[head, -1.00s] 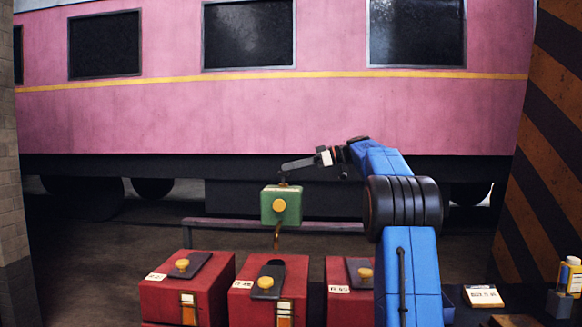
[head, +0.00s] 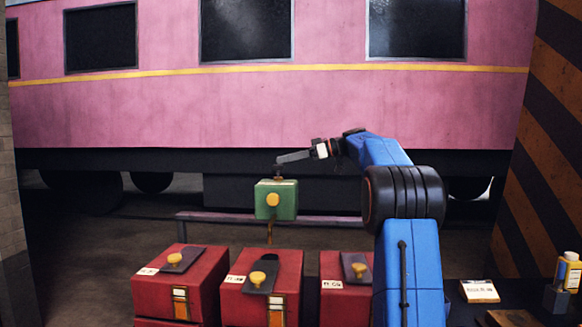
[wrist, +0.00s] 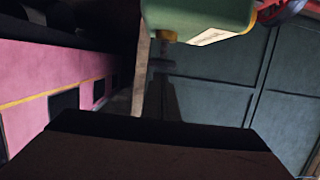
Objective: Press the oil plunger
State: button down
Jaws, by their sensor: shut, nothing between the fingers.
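A green oil box (head: 276,200) with a round yellow knob (head: 273,199) on its front stands on a thin brass pipe behind the red boxes. Its short dark plunger (head: 280,174) sticks up from the top. My gripper (head: 281,160) is shut and empty, its tip just over the plunger; I cannot tell whether they touch. In the wrist view the green box (wrist: 200,16) is at the top edge, partly cut off, and the dark shape of my gripper (wrist: 160,145) fills the bottom. A dark rod, apparently the plunger (wrist: 160,67), shows between them.
Several red boxes (head: 180,284) with yellow knobs and paper labels stand in front. A low rail (head: 335,220) runs behind the green box, with a pink railway coach (head: 300,112) beyond. A striped pillar (head: 550,130), a card (head: 480,291) and a yellow bottle (head: 569,270) are at right.

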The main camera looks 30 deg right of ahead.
jog(key=r+v, duration=0.1)
jog(key=v, duration=0.9)
jog(key=shift+r, duration=0.1)
jog(key=shift+r, duration=0.1)
dwell(1.1)
notch_tip(320, 180, up, 2)
jog(key=shift+s+r, duration=0.15)
dwell(0.3)
jog(key=x, duration=0.3)
jog(key=f+x, duration=0.1)
jog(key=x, duration=0.3)
jog(key=f+x, duration=0.1)
jog(key=x, duration=0.2)
jog(key=shift+d+f, duration=0.1)
jog(key=shift+f, duration=0.85)
